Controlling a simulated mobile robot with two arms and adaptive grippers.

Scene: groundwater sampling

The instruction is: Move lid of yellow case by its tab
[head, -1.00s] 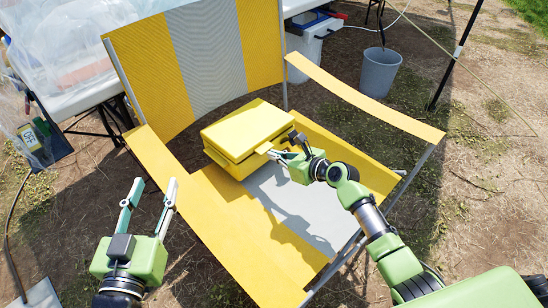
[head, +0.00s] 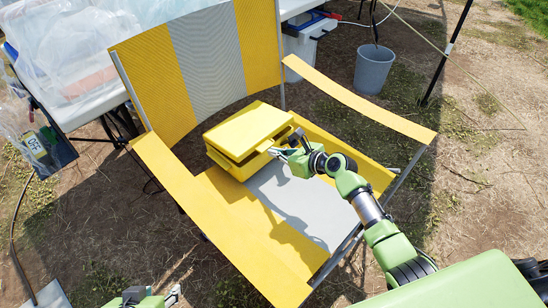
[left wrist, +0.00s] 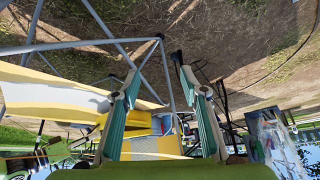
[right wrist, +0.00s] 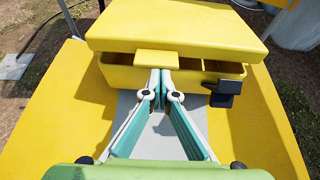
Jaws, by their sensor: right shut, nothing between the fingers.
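The yellow case (head: 238,166) sits on the chair seat. Its yellow lid (head: 248,129) is tilted up a little at the front, and the right wrist view shows the open gap and part of the inside below the lid (right wrist: 175,28). The lid's tab (right wrist: 156,58) sticks out at the front. My right gripper (right wrist: 161,73) is shut and empty, its fingertips at the tab's lower edge; I cannot tell whether they touch it. A black latch (right wrist: 226,92) is on the case front. My left gripper (left wrist: 155,75) is open and empty, mostly below the head view's edge.
The yellow and grey folding chair has armrests (head: 357,98) on both sides of the case. A grey bucket (head: 374,69) stands on the ground behind it. A white table (head: 85,100) with plastic-wrapped items is at the back left. The front of the seat is clear.

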